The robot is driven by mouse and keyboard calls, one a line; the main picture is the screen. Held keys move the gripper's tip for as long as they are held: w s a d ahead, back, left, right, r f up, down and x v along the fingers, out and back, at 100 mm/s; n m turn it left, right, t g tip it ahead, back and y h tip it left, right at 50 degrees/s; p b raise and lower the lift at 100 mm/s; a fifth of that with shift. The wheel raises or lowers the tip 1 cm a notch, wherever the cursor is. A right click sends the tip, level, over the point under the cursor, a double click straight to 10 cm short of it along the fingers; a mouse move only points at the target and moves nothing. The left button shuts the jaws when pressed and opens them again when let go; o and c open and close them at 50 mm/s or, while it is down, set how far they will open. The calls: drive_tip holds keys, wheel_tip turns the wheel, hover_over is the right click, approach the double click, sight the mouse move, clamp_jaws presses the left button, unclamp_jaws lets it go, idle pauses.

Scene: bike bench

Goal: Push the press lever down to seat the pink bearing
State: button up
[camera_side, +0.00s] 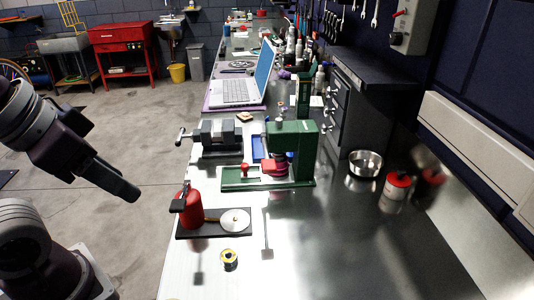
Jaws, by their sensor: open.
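The green press (306,150) stands on the bench in the middle of the view, with a tall upright column and a long flat base. A red knob (245,168) shows at its left, low over the base; I take it for the end of the press lever, whose arm is hard to make out. A pinkish-red round part (273,169) sits under the press head, probably the pink bearing; how deep it sits is hidden. My gripper (130,191) is at the left, off the bench edge, well apart from the press and empty. Its fingers are seen side-on and look merged.
In front are a red device (190,208) on a black board, a white disc (235,220) and a yellow-black spool (229,260). A steel bowl (365,164) is at right. The front right bench is clear.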

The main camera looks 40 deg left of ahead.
drive_tip(key=shift+c, duration=0.4)
drive_tip(key=shift+w+r, duration=0.2)
drive_tip(key=c, duration=0.3)
drive_tip(key=w+r+m, duration=0.1)
drive_tip(key=w+r, duration=0.1)
drive_tip(key=w, duration=0.1)
drive_tip(key=w+d+r+m+g, duration=0.1)
drive_tip(key=w+r, duration=0.1)
drive_tip(key=w, duration=0.1)
drive_tip(key=w+d+r+m, duration=0.1)
drive_tip(key=w+r, duration=0.1)
drive_tip(key=w, duration=0.1)
drive_tip(key=shift+w+d+r+m+h, duration=0.1)
drive_tip(key=shift+w+r+m+h, duration=0.1)
drive_tip(key=shift+w+m+h, duration=0.15)
clamp_jaws()
drive_tip(key=w+d+r+m+g+h, duration=0.2)
drive_tip(key=w+m, duration=0.3)
drive_tip(key=w, duration=0.8)
drive_tip(key=shift+w+d, duration=0.25)
drive_tip(key=shift+d, duration=0.35)
drive_tip(key=shift+f, duration=0.1)
